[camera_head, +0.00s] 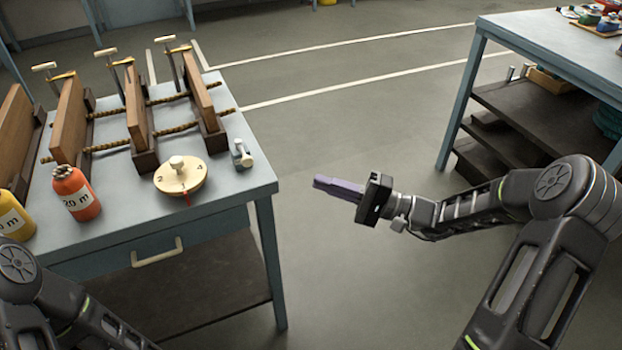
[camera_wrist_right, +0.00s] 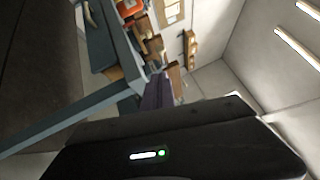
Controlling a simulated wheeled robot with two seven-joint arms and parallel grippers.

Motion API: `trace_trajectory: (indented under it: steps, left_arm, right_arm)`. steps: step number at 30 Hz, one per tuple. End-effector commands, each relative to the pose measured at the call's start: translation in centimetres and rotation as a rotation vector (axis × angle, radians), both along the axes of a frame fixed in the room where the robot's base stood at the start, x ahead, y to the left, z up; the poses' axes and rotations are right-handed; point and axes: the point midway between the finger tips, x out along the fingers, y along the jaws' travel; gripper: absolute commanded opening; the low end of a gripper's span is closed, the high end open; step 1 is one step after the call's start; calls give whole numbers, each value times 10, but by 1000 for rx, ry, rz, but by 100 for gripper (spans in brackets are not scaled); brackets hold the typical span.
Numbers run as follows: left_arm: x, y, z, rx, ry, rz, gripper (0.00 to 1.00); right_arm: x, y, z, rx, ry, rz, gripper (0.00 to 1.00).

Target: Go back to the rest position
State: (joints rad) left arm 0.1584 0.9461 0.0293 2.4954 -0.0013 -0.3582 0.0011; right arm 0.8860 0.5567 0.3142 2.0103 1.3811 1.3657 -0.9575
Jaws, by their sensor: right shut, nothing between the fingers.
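My right gripper (camera_head: 338,187) shows in the head view over the open floor, to the right of the near table (camera_head: 230,205). Its purple-grey fingers are together, with nothing between them, and point left toward the table. It touches nothing. In the right wrist view the fingers (camera_wrist_right: 158,92) show partly above the dark gripper body, with the table (camera_wrist_right: 75,113) beyond. My left arm shows at the bottom left of the head view, but its gripper is out of view.
On the near table stand an orange bottle (camera_head: 76,195), a yellow bottle (camera_head: 14,217), a round dial (camera_head: 181,176), a small metal fitting (camera_head: 241,154) and wooden boards with clamps (camera_head: 70,120). A second table (camera_head: 555,45) with shelves stands at right. Floor between is clear.

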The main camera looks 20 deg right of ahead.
Motion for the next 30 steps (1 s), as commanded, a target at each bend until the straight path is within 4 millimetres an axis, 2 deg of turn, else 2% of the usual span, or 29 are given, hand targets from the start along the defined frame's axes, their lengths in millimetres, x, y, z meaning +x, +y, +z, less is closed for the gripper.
trace_trajectory:
  steps: [17,20,23,26,29,30]
  left_arm:
    - [0,0,0,0,0,0,36]
    - [0,0,0,0,0,0,36]
    - [0,0,0,0,0,0,36]
    - [0,0,0,0,0,0,36]
    - [0,0,0,0,0,0,36]
    - [0,0,0,0,0,0,36]
  right_arm:
    - [-1,-1,-1,9,17,2,0]
    - [4,-1,-16,-11,100,-5,0]
    - [0,4,-53,-88,246,7,0]
    - [-18,8,-109,-206,434,17,0]
    - [-51,15,-176,-364,633,37,0]
    - [-67,19,-204,-442,707,47,0]
